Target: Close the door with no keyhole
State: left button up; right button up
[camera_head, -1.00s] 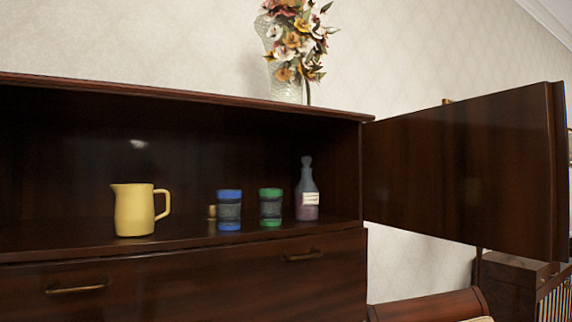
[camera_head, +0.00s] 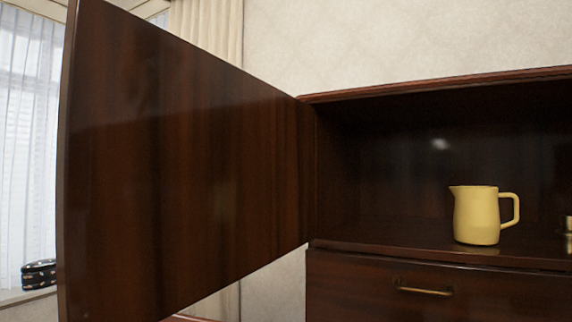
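A dark brown wooden door (camera_head: 190,160) stands wide open at the left side of the cabinet (camera_head: 325,190). It is hinged at the cabinet's left edge and swings out toward me. Its inner face shows, plain and glossy, with no keyhole that I can make out. Its outer face is hidden. The cabinet's other door is out of view to the right. Neither of my grippers is in view.
A yellow pitcher (camera_head: 476,215) stands on the cabinet shelf, clear of the door. A drawer with a brass handle (camera_head: 423,288) lies below the shelf. Behind the door are a window with sheer curtains (camera_head: 30,150) and a dark patterned object (camera_head: 39,273) on the sill.

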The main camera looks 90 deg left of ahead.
aim_at(184, 173)
jog(key=k+j+u, duration=0.1)
jog(key=u, duration=0.4)
jog(key=k+j+u, duration=0.2)
jog(key=u, duration=0.25)
jog(key=k+j+u, duration=0.2)
jog(key=u, duration=0.3)
jog(key=k+j, duration=0.15)
jog(key=j, duration=0.2)
jog(key=k+j, duration=0.15)
jog(key=j, duration=0.25)
jog(key=k+j, duration=0.15)
jog(key=j, duration=0.2)
